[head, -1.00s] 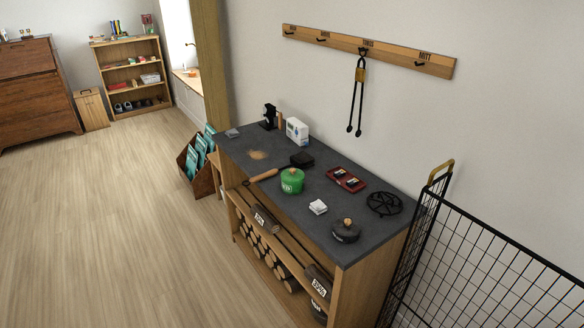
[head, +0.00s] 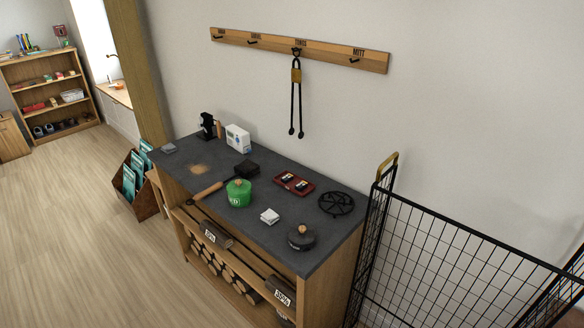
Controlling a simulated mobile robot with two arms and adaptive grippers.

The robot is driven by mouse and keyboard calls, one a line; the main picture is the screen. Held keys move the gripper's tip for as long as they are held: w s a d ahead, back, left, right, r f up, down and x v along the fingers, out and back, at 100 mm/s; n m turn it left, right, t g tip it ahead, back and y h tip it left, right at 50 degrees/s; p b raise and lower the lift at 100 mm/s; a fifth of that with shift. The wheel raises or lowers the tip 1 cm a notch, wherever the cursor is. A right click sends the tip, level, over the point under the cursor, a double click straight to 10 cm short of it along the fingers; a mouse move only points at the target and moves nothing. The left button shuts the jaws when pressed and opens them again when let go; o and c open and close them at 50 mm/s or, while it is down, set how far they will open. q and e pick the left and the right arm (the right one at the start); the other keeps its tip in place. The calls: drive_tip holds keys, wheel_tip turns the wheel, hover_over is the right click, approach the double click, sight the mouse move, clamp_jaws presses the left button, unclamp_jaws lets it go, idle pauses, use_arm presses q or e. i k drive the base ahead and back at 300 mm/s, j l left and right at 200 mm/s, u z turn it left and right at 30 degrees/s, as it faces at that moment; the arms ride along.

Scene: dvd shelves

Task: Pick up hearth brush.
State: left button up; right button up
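A wooden-handled tool (head: 207,191), which may be the hearth brush, lies near the front left edge of the dark countertop (head: 240,222). Its right end is beside the green pot, and I cannot clearly make out bristles. A small black block-like object (head: 246,168) lies behind the pot; I cannot tell what it is. Neither of my grippers is in view.
The counter also holds a green pot (head: 238,193), red tray (head: 294,183), black trivet (head: 336,203), dark lidded pot (head: 301,238), white cloths (head: 270,216) and a white box (head: 238,138). Tongs (head: 296,98) hang from a wall rack (head: 340,54). A wire screen (head: 450,250) stands right; open floor (head: 75,230) lies left.

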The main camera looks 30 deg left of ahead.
sight(247, 169)
drive_tip(key=i+j+z, duration=0.1)
drive_tip(key=j+z, duration=0.2)
drive_tip(key=j, duration=0.35)
drive_tip(key=j+z, duration=0.25)
drive_tip(key=j, duration=0.4)
drive_tip(key=j+z, duration=0.3)
drive_tip(key=j, duration=0.4)
drive_tip(key=k+j+z, duration=0.25)
drive_tip(key=j, duration=0.35)
drive_tip(key=i+j, duration=0.05)
